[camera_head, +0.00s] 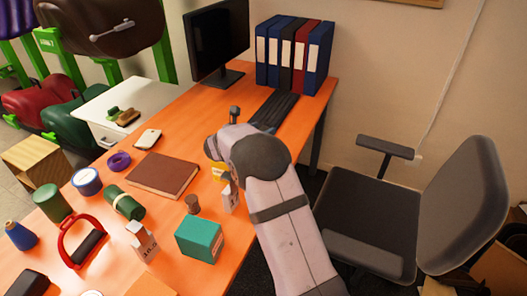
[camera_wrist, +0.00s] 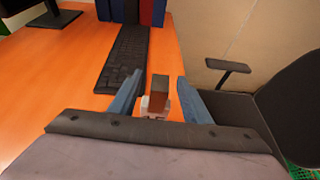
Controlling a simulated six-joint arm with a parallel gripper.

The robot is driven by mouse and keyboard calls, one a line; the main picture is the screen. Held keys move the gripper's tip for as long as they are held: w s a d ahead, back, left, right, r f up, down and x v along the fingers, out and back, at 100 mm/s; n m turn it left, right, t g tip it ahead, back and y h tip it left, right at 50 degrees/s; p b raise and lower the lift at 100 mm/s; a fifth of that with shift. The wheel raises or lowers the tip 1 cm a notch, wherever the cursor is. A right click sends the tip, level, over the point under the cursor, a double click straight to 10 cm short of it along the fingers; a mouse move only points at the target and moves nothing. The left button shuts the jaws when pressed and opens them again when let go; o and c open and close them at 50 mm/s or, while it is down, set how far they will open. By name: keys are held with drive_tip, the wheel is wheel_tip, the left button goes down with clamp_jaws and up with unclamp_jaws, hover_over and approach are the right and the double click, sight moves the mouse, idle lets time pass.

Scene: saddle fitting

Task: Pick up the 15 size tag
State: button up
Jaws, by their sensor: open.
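In the wrist view my gripper (camera_wrist: 160,88) is open, with one blue-grey finger on each side of a small upright block (camera_wrist: 158,103). The block has a brown top and a pale lower part, partly hidden by my gripper body; I cannot read a number on it. In the head view a small white tag (camera_head: 229,199) with dark marks and a yellow piece (camera_head: 218,173) stand beside my arm. Another white tag (camera_head: 143,243) with printed digits stands nearer the front. The digits are too small to read surely, so I cannot tell which is the 15 tag. My fingers are hidden in the head view.
A teal box (camera_head: 199,240), a small brown spool (camera_head: 192,204) and a brown book (camera_head: 163,175) are left of my arm. The keyboard (camera_wrist: 127,55), monitor (camera_head: 217,40) and binders (camera_head: 294,52) stand at the back. An office chair (camera_head: 400,205) is at the right.

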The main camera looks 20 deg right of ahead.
drive_tip(key=p+x, duration=0.1)
drive_tip(key=x, duration=0.4)
drive_tip(key=shift+f, duration=0.1)
idle(0.3)
clamp_jaws()
